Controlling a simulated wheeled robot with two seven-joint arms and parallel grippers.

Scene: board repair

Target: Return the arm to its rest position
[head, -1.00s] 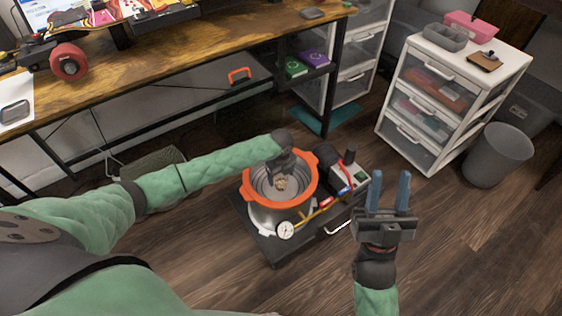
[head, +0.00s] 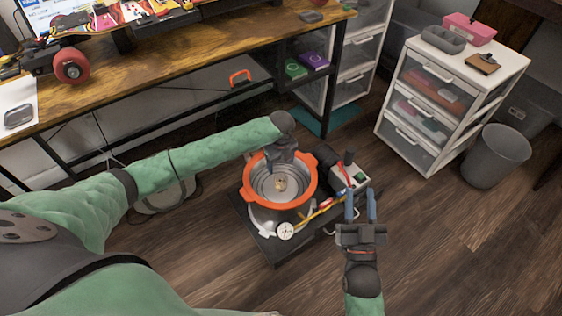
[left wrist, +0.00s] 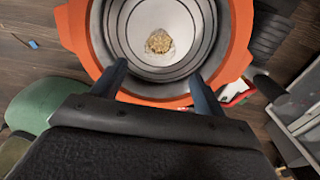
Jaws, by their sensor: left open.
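My left arm reaches in from the left in the head view. Its gripper (head: 283,165) is over the rear part of an orange-rimmed metal pot (head: 247,190). In the left wrist view the left gripper (left wrist: 159,80) is open and empty, its two blue fingers spread above the near rim of the pot (left wrist: 241,40). A small golden lump (left wrist: 159,41) lies on the pot's bottom, apart from the fingers. My right gripper (head: 360,205) is open and empty, at the right front of the pot, with its fingers pointing away from me.
The pot stands on a low dark cart (head: 262,243) with a gauge (head: 286,231) and a control box (head: 349,176). A wooden workbench (head: 180,58) runs along the back left. A white drawer unit (head: 408,147) and a grey bin (head: 495,157) stand at right. The floor at front right is clear.

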